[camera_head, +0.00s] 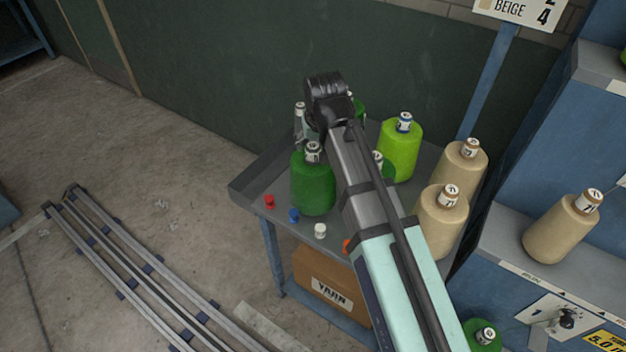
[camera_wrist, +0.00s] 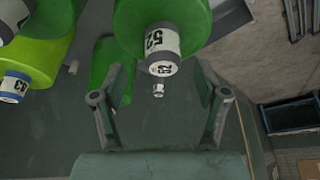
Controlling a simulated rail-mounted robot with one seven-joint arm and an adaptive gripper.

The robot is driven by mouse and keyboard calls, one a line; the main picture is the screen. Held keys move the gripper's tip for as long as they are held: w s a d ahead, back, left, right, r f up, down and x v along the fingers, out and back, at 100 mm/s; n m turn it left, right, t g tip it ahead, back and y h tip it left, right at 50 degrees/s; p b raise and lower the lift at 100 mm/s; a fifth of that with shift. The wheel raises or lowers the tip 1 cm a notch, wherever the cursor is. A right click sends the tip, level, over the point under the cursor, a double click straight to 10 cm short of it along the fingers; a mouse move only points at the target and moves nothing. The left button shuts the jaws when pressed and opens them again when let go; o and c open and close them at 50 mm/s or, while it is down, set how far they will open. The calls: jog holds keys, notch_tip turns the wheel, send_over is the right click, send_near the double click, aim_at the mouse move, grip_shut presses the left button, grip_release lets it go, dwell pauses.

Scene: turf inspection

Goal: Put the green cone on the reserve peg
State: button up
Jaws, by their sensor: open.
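Several green cones stand on the grey table (camera_head: 250,187). A dark green cone (camera_head: 313,188) is at the front, a lime one (camera_head: 401,150) behind it to the right, and others are partly hidden by my arm. My gripper (camera_head: 328,88) is over the table's back part. In the wrist view my gripper (camera_wrist: 160,103) is open and empty. A green cone (camera_wrist: 135,18) with a tube label reading 52 is just above the space between its fingers, with a small metal tip at the tube's end. I cannot make out which thing is the reserve peg.
Beige cones (camera_head: 442,222) stand at the table's right side, with another (camera_head: 560,228) on the blue shelf. A green cone (camera_head: 485,337) is low on the right. Small red (camera_head: 269,201), blue (camera_head: 294,215) and white (camera_head: 320,230) pieces lie along the table's front. A yarn box (camera_head: 325,283) sits below.

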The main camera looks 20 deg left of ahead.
aim_at(313, 147)
jog(key=shift+p+x, duration=0.65)
jog(key=shift+x, duration=1.5)
jog(key=shift+s+a, duration=0.1)
jog(key=shift+a, duration=0.05)
grip_shut()
